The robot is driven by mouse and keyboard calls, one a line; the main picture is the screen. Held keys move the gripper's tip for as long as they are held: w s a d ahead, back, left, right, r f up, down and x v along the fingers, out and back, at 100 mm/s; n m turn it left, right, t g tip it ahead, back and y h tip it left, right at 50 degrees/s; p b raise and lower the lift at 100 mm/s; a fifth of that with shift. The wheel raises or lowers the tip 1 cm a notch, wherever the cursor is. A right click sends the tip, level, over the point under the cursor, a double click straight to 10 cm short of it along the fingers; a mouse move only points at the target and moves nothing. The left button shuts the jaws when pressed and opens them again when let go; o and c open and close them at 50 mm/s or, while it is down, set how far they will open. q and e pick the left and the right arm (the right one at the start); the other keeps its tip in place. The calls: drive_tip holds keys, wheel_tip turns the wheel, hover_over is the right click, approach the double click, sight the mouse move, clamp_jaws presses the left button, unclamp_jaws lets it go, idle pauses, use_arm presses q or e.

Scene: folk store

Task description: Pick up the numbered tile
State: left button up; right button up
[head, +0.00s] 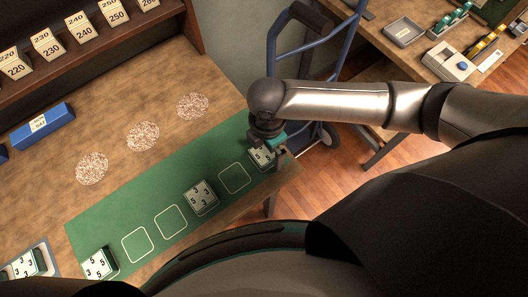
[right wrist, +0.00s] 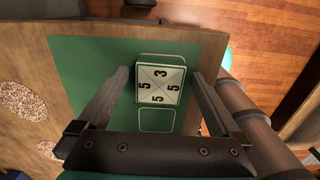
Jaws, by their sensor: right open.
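The numbered tile (right wrist: 160,84), white with a diagonal cross and black 5s and a 3, sits on the green mat (head: 84,229) over a white outlined square. In the head view this tile (head: 261,158) is at the mat's far right end, partly covered by my right gripper (head: 268,150). In the right wrist view the gripper's fingers are open, one on each side of the tile, with gaps to both sides. Other numbered tiles sit at the mat's middle (head: 200,196) and near left end (head: 99,263). My left gripper is not in view.
Empty outlined squares lie between the tiles. A tray with another tile (head: 28,264) stands at bottom left. Three speckled discs (head: 143,136), a blue block (head: 42,126) and a rack of numbered cards (head: 83,33) are on the counter. A blue hand truck (head: 281,47) stands behind.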

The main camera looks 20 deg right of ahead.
drive_tip(key=shift+c, duration=0.2)
drive_tip(key=c, duration=1.5)
drive_tip(key=shift+o, duration=0.2)
drive_tip(key=shift+r, duration=0.15)
